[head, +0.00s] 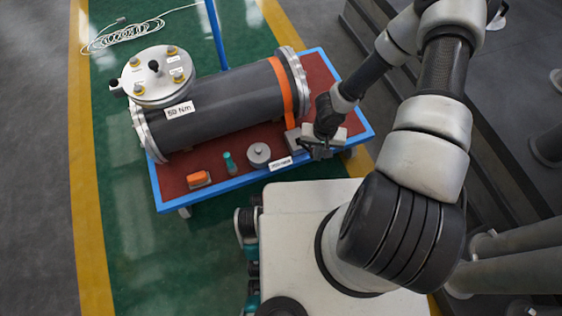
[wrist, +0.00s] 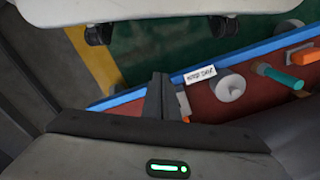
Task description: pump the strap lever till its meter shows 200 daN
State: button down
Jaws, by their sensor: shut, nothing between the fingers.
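An orange strap (head: 281,88) wraps the right end of a dark flanged shell (head: 225,99) on a blue-rimmed table. A grey block (head: 293,140) sits at the strap's lower end, beside my gripper. My gripper (head: 318,152) is shut and empty at the table's front right edge. Its closed fingers also show in the wrist view (wrist: 161,88), over the blue rim. A small orange patch shows beside the fingers there; I cannot tell whether it is the strap. The strap lever is not clearly distinguishable, and no meter reading is legible.
On the red tabletop (head: 228,185) stand a grey round knobbed piece (head: 259,154), a teal-handled tool (head: 230,163) and an orange block (head: 199,179). A white label (head: 280,164) is on the front rim. A blue post (head: 215,35) rises behind the shell. Green floor lies left.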

notch_tip(320, 180, up, 6)
jog(key=shift+f+p, duration=0.1)
jog(key=shift+p, duration=1)
dwell(0.5)
